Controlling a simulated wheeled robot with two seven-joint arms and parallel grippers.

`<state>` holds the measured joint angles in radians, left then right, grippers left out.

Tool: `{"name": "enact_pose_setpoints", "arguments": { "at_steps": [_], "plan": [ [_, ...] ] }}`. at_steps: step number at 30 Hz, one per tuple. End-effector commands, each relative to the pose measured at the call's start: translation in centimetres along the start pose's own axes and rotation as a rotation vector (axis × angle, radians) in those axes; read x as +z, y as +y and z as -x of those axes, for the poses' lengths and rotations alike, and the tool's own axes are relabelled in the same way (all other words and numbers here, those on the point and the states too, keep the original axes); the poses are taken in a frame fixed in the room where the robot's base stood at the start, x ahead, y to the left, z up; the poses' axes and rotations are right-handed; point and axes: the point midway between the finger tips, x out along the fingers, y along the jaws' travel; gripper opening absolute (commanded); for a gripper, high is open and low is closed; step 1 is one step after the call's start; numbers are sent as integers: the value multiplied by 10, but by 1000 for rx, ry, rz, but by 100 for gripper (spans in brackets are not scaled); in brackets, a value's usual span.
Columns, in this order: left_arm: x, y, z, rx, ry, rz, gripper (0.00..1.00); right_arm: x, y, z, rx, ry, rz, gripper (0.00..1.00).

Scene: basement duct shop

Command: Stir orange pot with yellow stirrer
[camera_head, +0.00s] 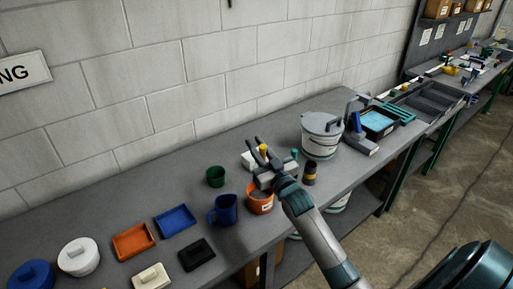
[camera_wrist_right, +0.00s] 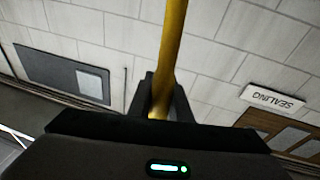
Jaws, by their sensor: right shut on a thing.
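The orange pot (camera_head: 260,203) stands on the grey bench, partly covered by my right gripper. My right gripper (camera_head: 263,151) is above the pot's far rim, shut on the yellow stirrer (camera_head: 264,148). In the right wrist view the yellow stirrer (camera_wrist_right: 172,45) is a long rod rising between the fingers (camera_wrist_right: 162,100). The stirrer's lower end is hidden in the head view, so I cannot tell whether it is inside the pot. My left gripper is not in view.
A blue mug (camera_head: 224,211) and a green cup (camera_head: 215,176) stand left of the pot. A dark jar with a yellow band (camera_head: 309,174) and a lidded white bucket (camera_head: 321,136) stand to the right. Trays and lidded containers cover the bench's left end.

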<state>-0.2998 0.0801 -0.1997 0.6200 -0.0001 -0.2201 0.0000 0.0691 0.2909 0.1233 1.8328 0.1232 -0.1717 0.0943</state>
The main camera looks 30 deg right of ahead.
Motion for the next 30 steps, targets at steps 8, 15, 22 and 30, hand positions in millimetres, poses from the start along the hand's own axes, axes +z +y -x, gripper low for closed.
{"name": "enact_pose_setpoints", "arguments": {
  "at_steps": [8,15,22,30],
  "plan": [
    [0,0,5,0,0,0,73,-24,2,-4,0,2,0,0],
    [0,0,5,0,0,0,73,-34,3,-6,0,0,0,0],
    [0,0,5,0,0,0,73,-34,3,-6,0,0,0,0],
    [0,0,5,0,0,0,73,-34,2,-6,0,0,0,0]
  ]
}}
